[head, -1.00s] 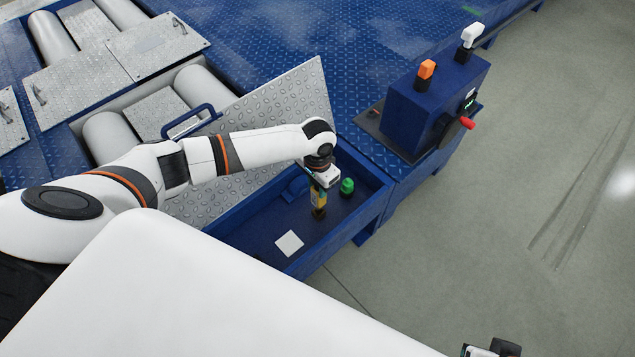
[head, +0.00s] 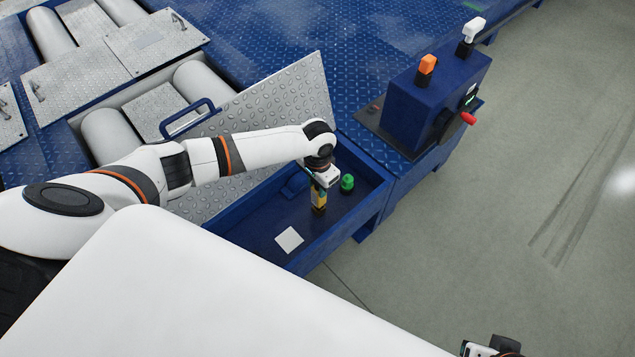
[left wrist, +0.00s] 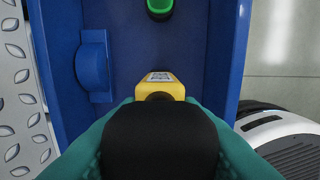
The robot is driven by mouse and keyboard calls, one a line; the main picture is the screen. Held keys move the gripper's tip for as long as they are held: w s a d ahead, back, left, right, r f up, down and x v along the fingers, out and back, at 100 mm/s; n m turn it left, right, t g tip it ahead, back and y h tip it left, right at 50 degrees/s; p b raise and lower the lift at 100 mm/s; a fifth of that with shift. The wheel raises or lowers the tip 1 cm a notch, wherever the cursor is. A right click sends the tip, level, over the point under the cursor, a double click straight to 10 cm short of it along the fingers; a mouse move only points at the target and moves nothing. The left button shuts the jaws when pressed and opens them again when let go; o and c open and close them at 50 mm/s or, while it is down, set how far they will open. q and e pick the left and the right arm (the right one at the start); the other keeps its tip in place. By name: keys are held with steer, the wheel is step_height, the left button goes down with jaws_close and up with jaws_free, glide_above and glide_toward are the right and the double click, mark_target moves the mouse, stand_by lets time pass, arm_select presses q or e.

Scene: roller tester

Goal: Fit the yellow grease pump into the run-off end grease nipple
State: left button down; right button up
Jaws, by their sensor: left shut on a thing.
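My left gripper (head: 325,178) is shut on the yellow grease pump (head: 319,197), held upright inside the blue trough at the end of the tester. In the left wrist view the pump's yellow part (left wrist: 160,84) carries a square printed label, and a black rounded body covers the part nearest the camera. The teal fingers lie on both sides of that body. The pump's dark lower end is at or close to the trough floor; I cannot tell whether it touches. I cannot make out the run-off end grease nipple. My right gripper (head: 489,348) shows only partly at the bottom edge.
A green-capped item (head: 347,183) stands in the trough (head: 380,200) just right of the pump. A white square (head: 289,239) lies on its floor. A tilted tread-plate cover (head: 285,100) stands behind. A blue box (head: 430,105) bears orange (head: 427,65) and white (head: 473,30) pieces.

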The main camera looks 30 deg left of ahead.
arm_select(q)
steer(key=shift+f+b, duration=0.35)
steer(key=shift+f, duration=0.6)
steer(key=c, duration=0.9)
jaws_free()
steer(key=shift+r, duration=0.1)
